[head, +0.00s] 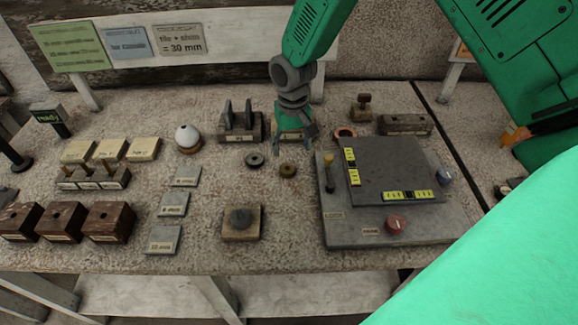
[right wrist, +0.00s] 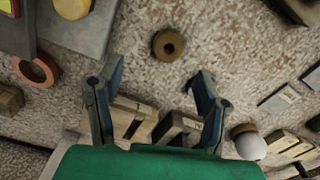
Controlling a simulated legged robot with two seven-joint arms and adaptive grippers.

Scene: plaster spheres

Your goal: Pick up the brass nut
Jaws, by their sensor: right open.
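The brass nut (head: 288,170) is a small yellowish ring lying flat on the speckled worktop, left of the grey panel. In the right wrist view the brass nut (right wrist: 169,45) lies beyond the fingertips, roughly in line with the gap between them. My right gripper (head: 293,138) is open and empty, behind the nut in the head view and apart from it. In the right wrist view both fingers of the gripper (right wrist: 158,78) stand spread. A dark grey ring (head: 255,160) lies just left of the nut. My left gripper is not in view.
A grey panel (head: 340,228) with yellow labels and knobs lies to the right. A copper ring (head: 345,133) and a slotted block (head: 240,127) are near the gripper. A white ball (head: 187,137) and flat tiles (head: 174,204) lie left. Worktop in front of the nut is clear.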

